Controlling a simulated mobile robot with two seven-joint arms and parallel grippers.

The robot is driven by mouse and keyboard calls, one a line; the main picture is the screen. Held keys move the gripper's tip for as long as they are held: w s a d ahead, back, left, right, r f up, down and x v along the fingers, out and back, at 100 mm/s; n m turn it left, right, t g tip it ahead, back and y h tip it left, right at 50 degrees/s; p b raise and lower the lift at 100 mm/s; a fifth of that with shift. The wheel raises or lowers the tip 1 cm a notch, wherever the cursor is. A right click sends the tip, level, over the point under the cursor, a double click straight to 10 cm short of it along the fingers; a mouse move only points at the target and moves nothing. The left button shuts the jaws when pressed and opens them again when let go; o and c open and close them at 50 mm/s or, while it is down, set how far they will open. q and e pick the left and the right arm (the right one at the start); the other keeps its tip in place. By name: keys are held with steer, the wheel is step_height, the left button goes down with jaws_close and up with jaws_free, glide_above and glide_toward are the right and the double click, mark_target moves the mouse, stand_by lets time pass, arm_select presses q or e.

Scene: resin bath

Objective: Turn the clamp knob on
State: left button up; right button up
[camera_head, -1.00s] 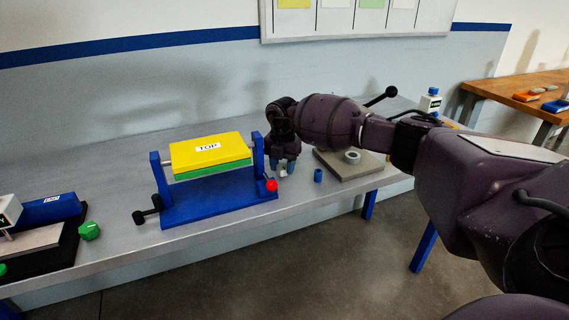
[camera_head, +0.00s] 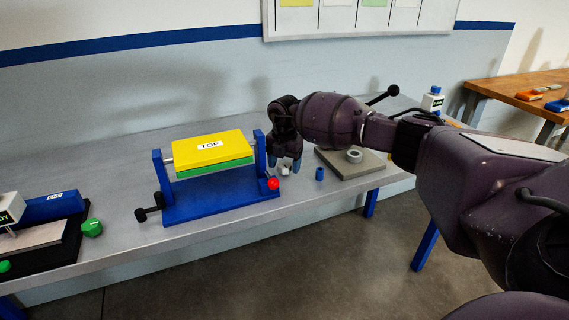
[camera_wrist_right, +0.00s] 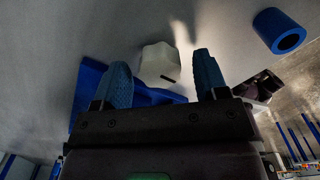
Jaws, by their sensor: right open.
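A pale lobed knob (camera_wrist_right: 158,62) with a dark mark on its face shows in the right wrist view, between and beyond my fingertips. I take it to be the clamp knob. My right gripper (camera_wrist_right: 161,66) is open, with blue fingers spread to either side of the knob in that view; no contact is visible. In the head view the right gripper (camera_head: 287,162) points down just right of the blue frame (camera_head: 215,206), with the pale knob (camera_head: 285,169) partly hidden at its fingertips. The frame carries a yellow and green block (camera_head: 210,148) labelled TOP. My left gripper is not in view.
A red ball (camera_head: 273,183) sits at the frame's right end, close to the gripper. A blue cylinder (camera_head: 319,174) and a grey plate with a ring (camera_head: 354,156) stand to the right. A green knob (camera_head: 92,228) lies left. The bench front is mostly clear.

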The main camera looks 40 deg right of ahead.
mark_target(284, 165)
step_height(284, 165, up, 9)
steer(key=shift+r+p, duration=0.1)
steer(key=shift+p, duration=0.55)
steer(key=shift+r, duration=0.8)
steer(key=shift+f, duration=0.1)
